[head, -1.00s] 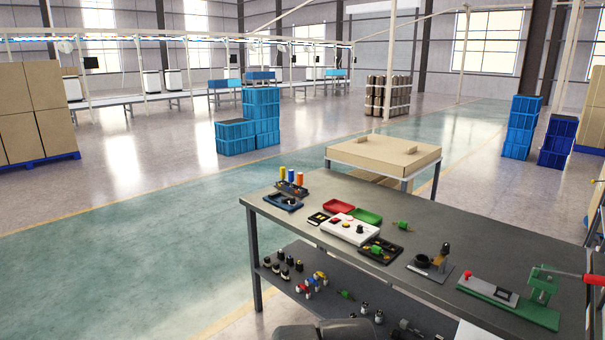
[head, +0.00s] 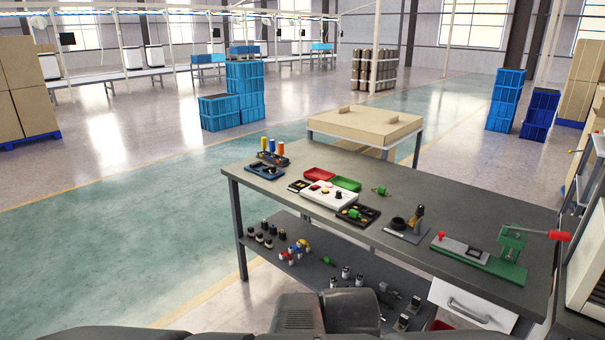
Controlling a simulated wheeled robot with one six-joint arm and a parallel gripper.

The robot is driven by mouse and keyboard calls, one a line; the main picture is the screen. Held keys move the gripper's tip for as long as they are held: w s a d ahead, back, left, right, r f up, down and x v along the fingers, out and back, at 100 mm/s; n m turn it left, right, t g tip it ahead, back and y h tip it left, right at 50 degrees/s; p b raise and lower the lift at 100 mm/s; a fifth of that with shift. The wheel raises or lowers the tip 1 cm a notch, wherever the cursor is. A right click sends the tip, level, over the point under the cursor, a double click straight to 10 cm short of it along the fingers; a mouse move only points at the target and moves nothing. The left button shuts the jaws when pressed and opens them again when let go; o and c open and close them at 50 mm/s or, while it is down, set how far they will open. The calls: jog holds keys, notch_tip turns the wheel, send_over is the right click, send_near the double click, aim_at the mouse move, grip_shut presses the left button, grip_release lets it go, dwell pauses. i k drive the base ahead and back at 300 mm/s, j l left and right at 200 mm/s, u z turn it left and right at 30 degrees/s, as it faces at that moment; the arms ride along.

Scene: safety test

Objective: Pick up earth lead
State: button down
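No object can be told for certain as the earth lead. Small green parts that might be it show in the head view: one green piece (head: 380,190) lies on the grey workbench (head: 430,210), and another (head: 354,213) is on a black tray (head: 370,219). A third green piece (head: 328,261) lies on the bench's lower shelf (head: 300,272). All are too small to make out in detail. My gripper is not in view.
The bench also holds a white control box (head: 328,195), red (head: 318,175) and green trays, spools (head: 270,146), a stand (head: 410,226) and a green press (head: 510,250). A white drawer (head: 470,304) hangs under its right end. Open floor (head: 120,235) lies left.

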aim_at(354, 214)
jog(key=i+j+z, duration=0.1)
jog(key=i, duration=0.35)
jog(key=i+j+z, duration=0.1)
jog(key=i, duration=0.4)
jog(key=i+j, duration=0.35)
jog(key=i+j+z, duration=0.15)
jog(key=i, duration=0.4)
